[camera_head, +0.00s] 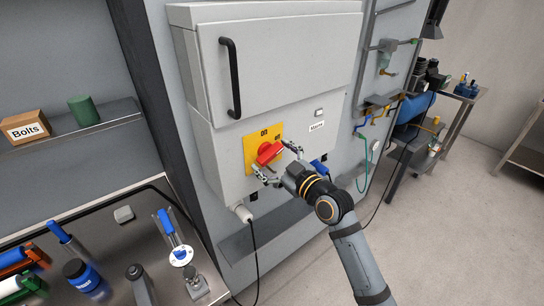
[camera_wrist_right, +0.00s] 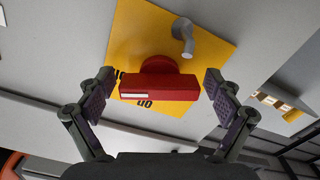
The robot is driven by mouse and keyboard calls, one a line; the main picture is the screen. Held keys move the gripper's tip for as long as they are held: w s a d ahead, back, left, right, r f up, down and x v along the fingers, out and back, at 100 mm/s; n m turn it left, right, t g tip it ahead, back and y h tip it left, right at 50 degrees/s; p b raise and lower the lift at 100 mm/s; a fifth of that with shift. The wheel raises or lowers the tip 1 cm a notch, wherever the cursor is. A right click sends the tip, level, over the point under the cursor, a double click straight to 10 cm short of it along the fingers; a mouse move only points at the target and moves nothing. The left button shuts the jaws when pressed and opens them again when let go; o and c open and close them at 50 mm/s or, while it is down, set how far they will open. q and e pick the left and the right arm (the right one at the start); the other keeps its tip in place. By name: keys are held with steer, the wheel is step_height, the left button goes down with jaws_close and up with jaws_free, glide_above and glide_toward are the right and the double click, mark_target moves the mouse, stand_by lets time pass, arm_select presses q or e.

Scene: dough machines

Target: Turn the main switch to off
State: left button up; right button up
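The main switch is a red rotary handle (camera_head: 268,152) on a yellow plate (camera_head: 250,157), mounted on the front of a grey cabinet. In the head view the handle looks tilted, its right end higher. My right gripper (camera_head: 273,158) is at the switch. In the right wrist view, its open fingers (camera_wrist_right: 160,88) stand at either end of the red bar (camera_wrist_right: 160,92), with a small gap visible on each side. The plate (camera_wrist_right: 140,40) carries dark lettering, partly hidden by the handle. My left gripper is not in view.
The cabinet (camera_head: 275,60) has a black door handle (camera_head: 232,78). A white label (camera_head: 317,126) sits right of the switch. A white plug with a cable (camera_head: 243,213) hangs below. A workbench with tools (camera_head: 125,235) stands lower left; pipes and hoses are at the right.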

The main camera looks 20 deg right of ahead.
steer(key=c, duration=0.8)
steer(key=m+p, duration=0.1)
steer(key=m, duration=0.2)
steer(key=shift+a+r, duration=0.1)
steer(key=shift+r, duration=0.05)
steer(key=shift+m+p, duration=0.35)
steer(key=shift+m, duration=0.35)
steer(key=o, duration=1.1)
steer(key=shift+o, duration=0.2)
steer(key=shift+s+f, duration=0.25)
steer(key=shift+s, duration=0.05)
steer(key=v, duration=0.7)
